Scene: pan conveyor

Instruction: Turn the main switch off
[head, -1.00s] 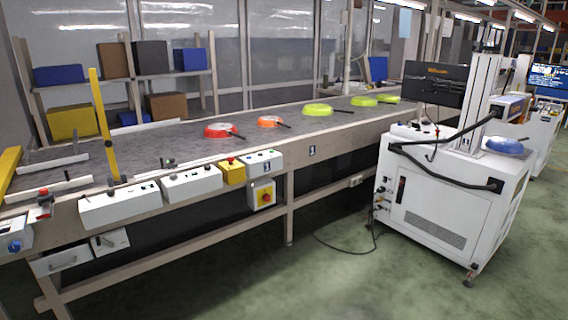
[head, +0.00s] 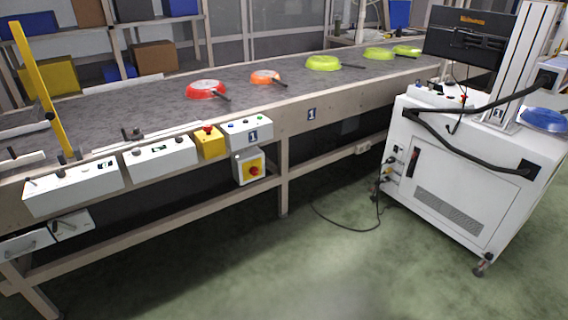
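The main switch (head: 254,171) is a red rotary knob on a yellow plate, on a white box fixed below the conveyor's front edge. A white control box (head: 250,133) with small buttons and a blue "1" label sits just above it. A yellow box with a red emergency button (head: 209,142) is to its left. The knob's exact position is too small to tell. Neither of my grippers shows in the head view.
The conveyor (head: 300,97) carries several red, orange and yellow-green pans. A white machine cabinet (head: 455,170) stands at the right, with a black cable on the floor beside it. The green floor (head: 330,265) in front is clear.

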